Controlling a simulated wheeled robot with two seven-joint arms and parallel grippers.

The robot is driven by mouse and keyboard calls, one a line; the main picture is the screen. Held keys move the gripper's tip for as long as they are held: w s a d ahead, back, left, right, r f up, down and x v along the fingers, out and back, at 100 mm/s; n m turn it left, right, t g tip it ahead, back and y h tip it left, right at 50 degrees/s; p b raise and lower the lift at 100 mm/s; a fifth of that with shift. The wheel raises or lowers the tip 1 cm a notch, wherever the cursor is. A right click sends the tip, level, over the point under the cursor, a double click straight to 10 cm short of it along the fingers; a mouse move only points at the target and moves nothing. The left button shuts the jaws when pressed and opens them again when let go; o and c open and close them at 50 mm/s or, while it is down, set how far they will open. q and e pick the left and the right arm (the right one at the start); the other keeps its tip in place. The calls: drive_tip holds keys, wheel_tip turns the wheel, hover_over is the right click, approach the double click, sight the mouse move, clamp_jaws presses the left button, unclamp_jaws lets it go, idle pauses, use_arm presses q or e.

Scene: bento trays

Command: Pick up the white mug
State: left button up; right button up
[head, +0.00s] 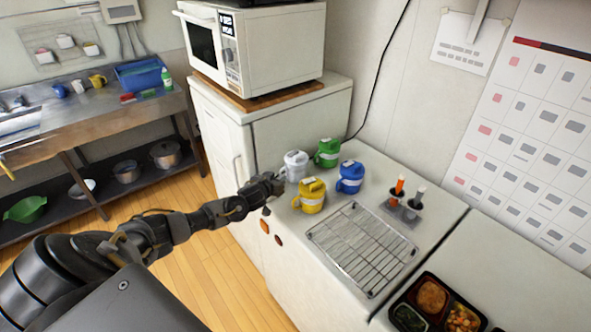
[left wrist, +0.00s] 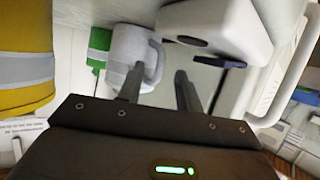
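The white mug (head: 296,164) stands upright at the back left of the white counter, with a grey band around it. My left gripper (head: 279,182) is beside it, at its near left side in the head view. In the left wrist view the mug (left wrist: 129,50) is just beyond the fingertips, its handle facing the gap between them. My left gripper (left wrist: 158,76) is open, its two fingers apart and nothing held. I cannot tell whether the handle is between the fingers. My right gripper is not in view.
Close to the white mug stand a green mug (head: 328,153), a yellow mug (head: 310,197) and a blue mug (head: 350,177). A microwave (head: 280,45) stands at the back.

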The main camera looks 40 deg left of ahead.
use_arm(q)
drive_tip(key=shift+x, duration=0.95)
drive_tip(key=shift+c, duration=0.2)
clamp_jaws()
drive_tip(key=shift+r, duration=0.1)
